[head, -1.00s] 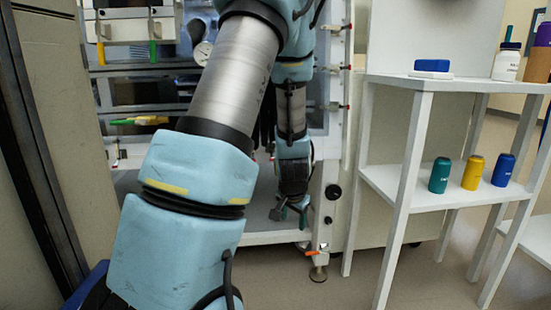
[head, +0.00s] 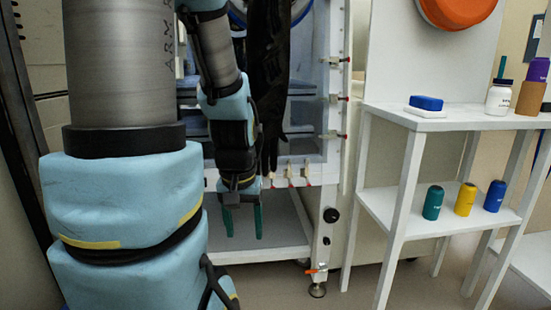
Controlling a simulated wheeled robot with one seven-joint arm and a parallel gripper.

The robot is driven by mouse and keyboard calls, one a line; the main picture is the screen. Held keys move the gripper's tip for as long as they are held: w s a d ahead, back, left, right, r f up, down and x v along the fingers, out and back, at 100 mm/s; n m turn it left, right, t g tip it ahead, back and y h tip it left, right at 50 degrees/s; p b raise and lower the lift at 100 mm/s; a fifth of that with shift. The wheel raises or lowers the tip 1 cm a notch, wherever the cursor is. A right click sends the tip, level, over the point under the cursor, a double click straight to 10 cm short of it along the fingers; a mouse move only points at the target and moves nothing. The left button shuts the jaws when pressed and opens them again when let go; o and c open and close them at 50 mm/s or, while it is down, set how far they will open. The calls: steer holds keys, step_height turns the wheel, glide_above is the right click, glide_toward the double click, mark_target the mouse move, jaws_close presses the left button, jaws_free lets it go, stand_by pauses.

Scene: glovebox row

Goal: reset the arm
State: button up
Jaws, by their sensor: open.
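My gripper (head: 243,222) hangs at the end of my light-blue arm, in the middle of the head view. Its two green fingers point down and stand apart, with nothing between them. It is in front of the glovebox's lower shelf (head: 284,240), and I cannot tell how far away that shelf is. My own arm hides much of the left side of the view.
A white shelf unit (head: 398,205) stands to the right. Its top holds a blue block (head: 426,103), a white jar (head: 499,97) and a brown-and-purple item (head: 531,97). Teal (head: 433,203), yellow (head: 465,199) and blue (head: 494,196) bottles stand below. A black glove (head: 268,70) hangs behind my arm.

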step_height(320, 180, up, 29)
steer(key=p, duration=2.7)
steer(key=shift+r, duration=0.1)
